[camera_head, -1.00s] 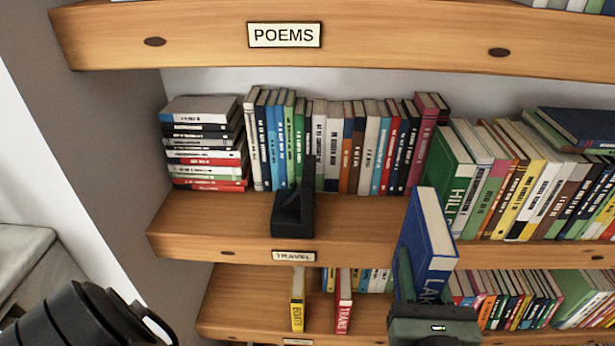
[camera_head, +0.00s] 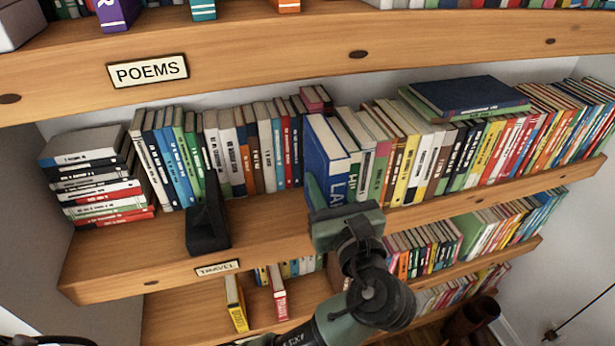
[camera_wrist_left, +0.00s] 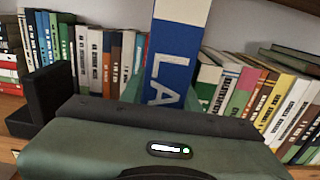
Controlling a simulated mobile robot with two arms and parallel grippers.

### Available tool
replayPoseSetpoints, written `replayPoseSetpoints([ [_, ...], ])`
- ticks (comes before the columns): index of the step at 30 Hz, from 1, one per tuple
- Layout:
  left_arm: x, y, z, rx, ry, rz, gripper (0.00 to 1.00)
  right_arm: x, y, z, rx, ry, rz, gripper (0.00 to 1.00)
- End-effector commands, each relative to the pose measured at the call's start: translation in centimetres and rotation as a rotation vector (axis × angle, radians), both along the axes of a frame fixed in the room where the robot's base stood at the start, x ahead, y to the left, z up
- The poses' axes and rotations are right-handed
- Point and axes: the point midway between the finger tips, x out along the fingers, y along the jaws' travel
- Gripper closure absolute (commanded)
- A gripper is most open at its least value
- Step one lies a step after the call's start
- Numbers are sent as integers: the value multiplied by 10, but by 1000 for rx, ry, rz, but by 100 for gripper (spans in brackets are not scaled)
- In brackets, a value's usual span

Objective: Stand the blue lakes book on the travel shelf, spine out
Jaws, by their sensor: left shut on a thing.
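The blue lakes book (camera_head: 326,150) is upright in my left gripper (camera_head: 340,200), slightly tilted in the head view. Its blue spine with white letters "LA" faces out; the rest of the title is hidden by the gripper. The spine also shows in the left wrist view (camera_wrist_left: 178,55), between the fingers. The book is at the travel shelf (camera_head: 262,228), just left of the green book (camera_head: 355,172) and partly covering it. I cannot tell whether its bottom touches the board. The "TRAVEL" label (camera_head: 217,268) is on the shelf's front edge. My right gripper is not in view.
A black bookend (camera_head: 207,228) stands on the board to the left, with bare board between it and the held book. A row of books (camera_head: 240,150) stands behind. Books fill the right side, some lying flat on top (camera_head: 468,95). The "POEMS" shelf (camera_head: 260,50) is above.

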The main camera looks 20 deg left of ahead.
Motion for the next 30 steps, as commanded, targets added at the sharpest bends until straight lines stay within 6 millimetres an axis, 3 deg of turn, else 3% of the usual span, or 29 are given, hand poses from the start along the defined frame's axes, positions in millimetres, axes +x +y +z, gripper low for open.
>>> replayPoseSetpoints([
  [6,43,30,3,3,-8,2,100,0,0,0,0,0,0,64],
  [14,80,55,3,2,-7,2,100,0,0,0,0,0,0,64],
  [16,78,53,-13,-1,-6,-1,100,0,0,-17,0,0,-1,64],
  [22,78,52,-27,0,-7,-2,100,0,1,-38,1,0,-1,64],
  [30,77,52,-33,0,-7,-2,100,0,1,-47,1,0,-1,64],
])
